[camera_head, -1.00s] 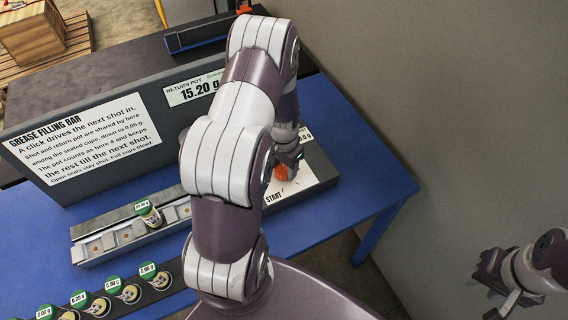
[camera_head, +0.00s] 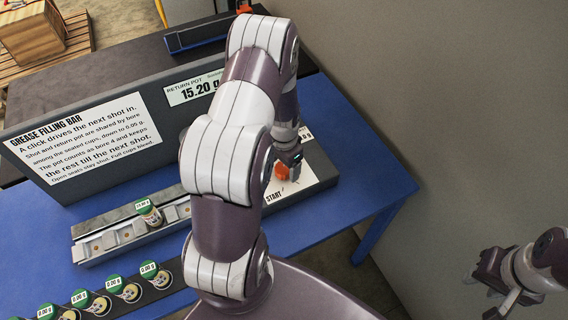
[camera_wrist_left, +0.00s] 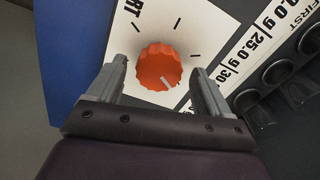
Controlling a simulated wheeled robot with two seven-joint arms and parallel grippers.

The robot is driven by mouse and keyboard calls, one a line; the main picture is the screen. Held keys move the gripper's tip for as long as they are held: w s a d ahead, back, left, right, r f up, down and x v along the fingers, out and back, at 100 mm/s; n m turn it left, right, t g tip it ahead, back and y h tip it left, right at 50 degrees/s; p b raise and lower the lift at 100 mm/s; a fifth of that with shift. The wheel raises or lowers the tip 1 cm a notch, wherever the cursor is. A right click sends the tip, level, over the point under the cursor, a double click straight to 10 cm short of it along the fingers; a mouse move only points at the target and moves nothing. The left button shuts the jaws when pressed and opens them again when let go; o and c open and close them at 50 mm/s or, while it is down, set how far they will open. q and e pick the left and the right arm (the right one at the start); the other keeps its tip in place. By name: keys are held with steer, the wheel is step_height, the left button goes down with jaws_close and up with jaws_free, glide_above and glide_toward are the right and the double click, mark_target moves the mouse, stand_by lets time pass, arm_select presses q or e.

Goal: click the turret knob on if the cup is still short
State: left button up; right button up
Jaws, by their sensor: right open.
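The orange turret knob (camera_head: 282,172) sits on a white dial plate by the START mark, on the right end of the grey bar. In the left wrist view the knob (camera_wrist_left: 158,67) shows a pale pointer line at its lower right and lies between my left fingers. My left gripper (camera_head: 290,158) is open, with a gap on each side of the knob. A green-topped cup (camera_head: 149,212) stands in a seat of the bar; its label is too small to read surely. My right gripper (camera_head: 496,287) is open and empty, away at the lower right.
The return pot display (camera_head: 192,92) reads 15.20 g. A sign panel (camera_head: 80,138) stands behind the bar. Several green-topped cups labelled 0.00 g (camera_head: 116,284) stand in a front row. My left arm hides the bar's middle. The blue table (camera_head: 350,150) is bare at right.

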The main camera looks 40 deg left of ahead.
mark_target(284, 168)
arm_select(q)
step_height(284, 168, up, 13)
steer(key=b, duration=0.1)
steer(key=shift+f, duration=0.15)
steer(key=shift+s, duration=0.1)
stand_by(0.5)
